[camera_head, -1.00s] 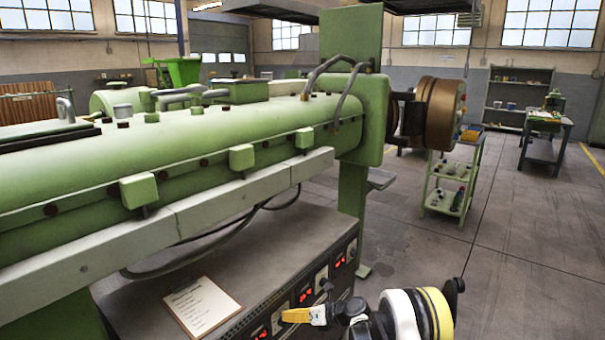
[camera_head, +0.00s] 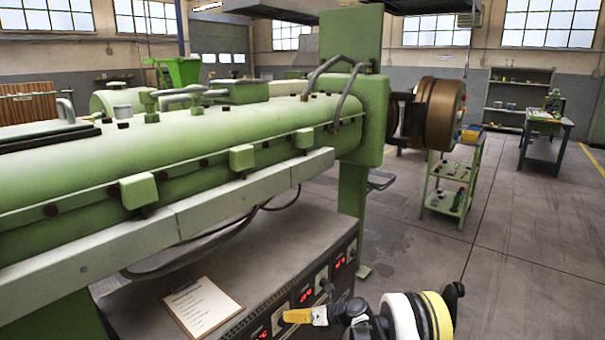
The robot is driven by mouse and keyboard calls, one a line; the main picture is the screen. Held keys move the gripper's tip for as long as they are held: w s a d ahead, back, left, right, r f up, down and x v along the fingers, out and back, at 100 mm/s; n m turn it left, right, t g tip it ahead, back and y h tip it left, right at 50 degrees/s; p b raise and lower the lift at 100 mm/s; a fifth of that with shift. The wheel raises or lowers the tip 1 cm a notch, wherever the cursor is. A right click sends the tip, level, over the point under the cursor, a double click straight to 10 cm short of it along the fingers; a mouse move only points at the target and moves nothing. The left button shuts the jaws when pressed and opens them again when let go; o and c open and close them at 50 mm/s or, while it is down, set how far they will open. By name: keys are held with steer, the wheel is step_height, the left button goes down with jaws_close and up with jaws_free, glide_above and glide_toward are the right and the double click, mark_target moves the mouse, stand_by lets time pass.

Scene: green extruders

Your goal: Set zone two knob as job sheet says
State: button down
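The control cabinet (camera_head: 275,238) stands under the green extruder barrel. Its front panel carries a row of red displays (camera_head: 305,295) with dark knobs; one knob (camera_head: 326,285) shows right of my gripper's tip. I cannot tell which knob is zone two or read its setting. The job sheet (camera_head: 204,306) lies on the cabinet top at the left; its writing is too small to read. My gripper (camera_head: 286,317), with a yellow finger, is in front of the lower panel and hides part of it. Whether it touches a knob, or is open or shut, cannot be seen.
The green extruder barrel (camera_head: 190,150) and its grey rail (camera_head: 215,207) run above the cabinet. A large brown disc (camera_head: 443,115) sticks out at the barrel's right end. A green trolley (camera_head: 450,185) and a workbench (camera_head: 545,140) stand behind. The floor at right is clear.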

steer(key=shift+w+d+f, duration=0.35)
steer(key=shift+w, duration=0.05)
steer(key=shift+f, duration=0.1)
stand_by(0.4)
steer(key=shift+w+d, duration=0.1)
steer(key=shift+w, duration=0.05)
steer(key=s+d, duration=0.3)
steer(key=d, duration=0.2)
steer(key=shift+s+r, duration=0.2)
steer(key=shift+r, duration=0.05)
